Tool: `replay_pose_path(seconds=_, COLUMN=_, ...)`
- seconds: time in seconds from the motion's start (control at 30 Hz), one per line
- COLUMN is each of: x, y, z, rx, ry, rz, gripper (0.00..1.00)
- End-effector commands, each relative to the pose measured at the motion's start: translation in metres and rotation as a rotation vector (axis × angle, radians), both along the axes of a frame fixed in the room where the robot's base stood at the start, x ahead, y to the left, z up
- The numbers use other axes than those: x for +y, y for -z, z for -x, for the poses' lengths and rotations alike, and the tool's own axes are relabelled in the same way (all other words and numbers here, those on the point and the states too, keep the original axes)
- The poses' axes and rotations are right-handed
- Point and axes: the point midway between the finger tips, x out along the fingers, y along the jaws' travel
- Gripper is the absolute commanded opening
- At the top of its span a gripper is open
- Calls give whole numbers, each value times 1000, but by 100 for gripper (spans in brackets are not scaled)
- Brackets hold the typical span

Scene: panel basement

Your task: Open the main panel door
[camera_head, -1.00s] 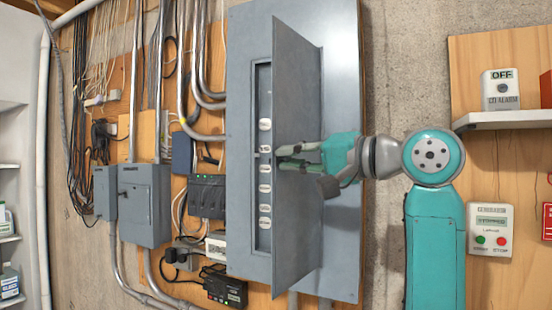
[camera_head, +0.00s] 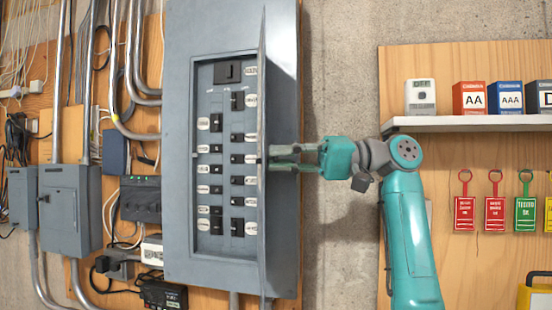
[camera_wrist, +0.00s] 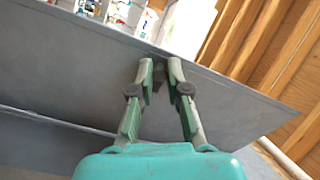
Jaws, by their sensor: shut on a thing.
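The main panel (camera_head: 180,120) is a tall grey metal box on the wall, left of centre in the head view. Its door (camera_head: 262,215) stands open, swung out and seen nearly edge-on. Rows of black breakers (camera_head: 237,159) with white labels show inside. My gripper (camera_head: 272,158) reaches in from the right and is shut on the door's edge area at mid height. In the wrist view, the fingers (camera_wrist: 160,72) meet near the upper edge of the grey door (camera_wrist: 90,75).
Grey boxes (camera_head: 70,210) and conduits stand left of the panel. At right, a shelf (camera_head: 470,123) holds battery boxes (camera_head: 475,98), with red and green tags (camera_head: 495,212) hanging below. Bare concrete wall (camera_head: 340,80) lies between panel and shelf.

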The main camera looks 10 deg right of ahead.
Motion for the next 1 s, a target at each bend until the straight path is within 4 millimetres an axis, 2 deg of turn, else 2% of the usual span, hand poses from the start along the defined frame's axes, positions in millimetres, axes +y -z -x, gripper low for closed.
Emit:
replay_pose_path(seconds=0.37, x=0, y=0, z=-1, rx=1, ry=-3, rz=0, gripper=0)
replay_pose_path(seconds=0.4, x=0, y=0, z=-1, rx=1, ry=-3, rz=0, gripper=23)
replay_pose_path(seconds=0.47, x=0, y=0, z=-1, rx=1, ry=-3, rz=0, gripper=38)
replay_pose_path(seconds=0.5, x=0, y=0, z=-1, rx=1, ry=-3, rz=0, gripper=41)
replay_pose_path(seconds=0.83, x=-3, y=0, z=0, rx=1, ry=-3, rz=0, gripper=41)
replay_pose_path(seconds=1.0, x=-22, y=0, z=0, rx=1, ry=1, rz=-1, gripper=41)
